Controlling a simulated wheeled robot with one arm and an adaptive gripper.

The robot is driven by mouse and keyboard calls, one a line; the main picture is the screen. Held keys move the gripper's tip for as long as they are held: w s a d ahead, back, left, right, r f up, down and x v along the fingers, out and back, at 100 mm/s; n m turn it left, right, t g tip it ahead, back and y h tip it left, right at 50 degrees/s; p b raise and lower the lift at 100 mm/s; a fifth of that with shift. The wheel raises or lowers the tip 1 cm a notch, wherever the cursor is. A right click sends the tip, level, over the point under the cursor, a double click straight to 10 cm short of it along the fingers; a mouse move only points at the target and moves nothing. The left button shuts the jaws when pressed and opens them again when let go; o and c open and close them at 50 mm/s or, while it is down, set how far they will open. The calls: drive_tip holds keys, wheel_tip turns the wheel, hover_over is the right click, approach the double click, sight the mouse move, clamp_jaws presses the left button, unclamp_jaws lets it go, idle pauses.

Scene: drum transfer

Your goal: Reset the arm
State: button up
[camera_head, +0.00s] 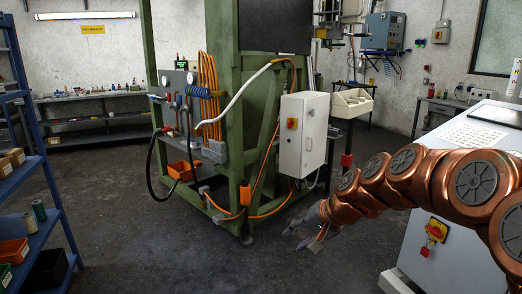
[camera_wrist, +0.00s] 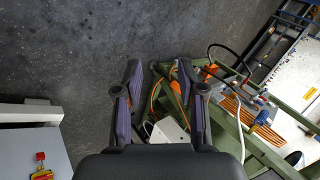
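My copper-coloured arm reaches in from the right edge of the head view, in front of a white cabinet. My gripper (camera_head: 312,238) is at its left end, over the dark floor and near the base of the green frame. In the wrist view my gripper (camera_wrist: 158,84) shows two purple-grey fingers standing well apart. Nothing is between the fingertips but distant floor and the edge of the frame. The gripper is open and empty.
A green machine frame (camera_head: 223,130) with hoses and a white control box (camera_head: 303,134) stands mid-room. A white cabinet (camera_head: 450,243) with a red-yellow switch is at right. Blue shelving (camera_head: 57,213) is at left. The floor (camera_head: 120,210) between is clear.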

drive_tip(key=s+d+r+n+g+h+p, duration=0.1)
drive_tip(key=s+d+g+h+p, duration=0.1)
drive_tip(key=s, duration=1)
drive_tip(key=s+d+r+n+g+h+p, duration=0.1)
drive_tip(key=s+d+p, duration=0.3)
drive_tip(key=s, duration=0.8)
drive_tip(key=s+d+r+n+g+h+p, duration=0.1)
drive_tip(key=s+d+n+g+h+p, duration=0.1)
drive_tip(key=s, duration=0.9)
drive_tip(key=d+g+h+p, duration=0.1)
drive_tip(key=p, duration=0.1)
drive_tip(key=shift+s+r+n+p, duration=0.35)
drive_tip(key=shift+s+r+n, duration=0.05)
drive_tip(key=shift+d, duration=0.2)
